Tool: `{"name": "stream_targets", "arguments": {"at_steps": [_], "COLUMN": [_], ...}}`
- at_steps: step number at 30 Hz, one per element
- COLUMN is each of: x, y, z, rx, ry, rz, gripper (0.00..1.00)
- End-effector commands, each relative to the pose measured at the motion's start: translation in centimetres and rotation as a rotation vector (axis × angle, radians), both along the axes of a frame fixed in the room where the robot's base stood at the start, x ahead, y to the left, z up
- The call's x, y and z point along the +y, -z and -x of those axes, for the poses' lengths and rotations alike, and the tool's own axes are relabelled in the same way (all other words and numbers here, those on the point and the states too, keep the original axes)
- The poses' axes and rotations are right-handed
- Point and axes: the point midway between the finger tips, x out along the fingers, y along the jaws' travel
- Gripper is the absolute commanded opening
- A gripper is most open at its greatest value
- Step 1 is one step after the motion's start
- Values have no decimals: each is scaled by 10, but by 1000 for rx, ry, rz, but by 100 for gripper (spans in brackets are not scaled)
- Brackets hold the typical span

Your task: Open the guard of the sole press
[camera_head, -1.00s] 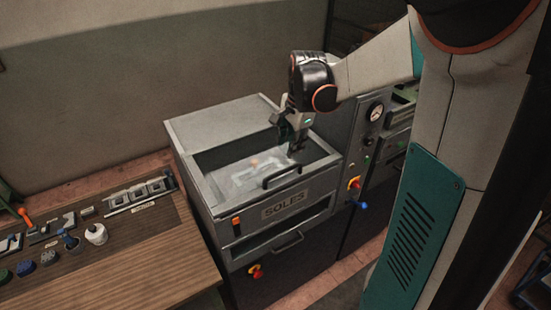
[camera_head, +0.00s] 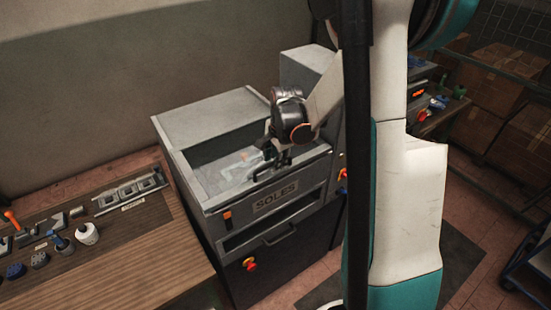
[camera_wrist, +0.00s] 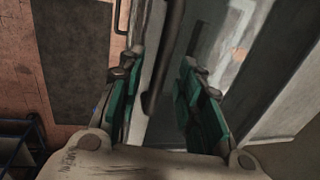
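The sole press (camera_head: 180,120) is a grey metal cabinet with a "SOLES" plate on its front. Its guard (camera_head: 215,178) is a see-through panel over the top opening and lies down. A black bar handle (camera_head: 262,177) runs along the guard's front edge, partly hidden by my gripper. My gripper (camera_head: 278,158) is at this handle. In the wrist view my gripper (camera_wrist: 163,72) is open, with green-padded fingers apart and the dark handle (camera_wrist: 162,65) lying between them. I cannot tell whether either finger touches it.
A wooden bench (camera_head: 120,250) with tools and bottles stands left of the press. A drawer handle (camera_head: 280,234) and a red-yellow knob (camera_head: 249,264) are on the press front. Cardboard boxes (camera_head: 490,90) are at the right. My arm hides part of the scene.

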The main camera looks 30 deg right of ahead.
Motion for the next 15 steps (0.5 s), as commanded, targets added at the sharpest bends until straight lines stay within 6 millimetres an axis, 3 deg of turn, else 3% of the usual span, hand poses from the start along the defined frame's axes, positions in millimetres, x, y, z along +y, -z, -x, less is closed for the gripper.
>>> {"name": "stream_targets", "arguments": {"at_steps": [4, 8, 15], "x": [0, 0, 0], "y": [0, 0, 0], "z": [0, 0, -1], "rx": [0, 0, 0], "ry": [0, 0, 0], "rz": [0, 0, 0], "gripper": [31, 1, 0]}}
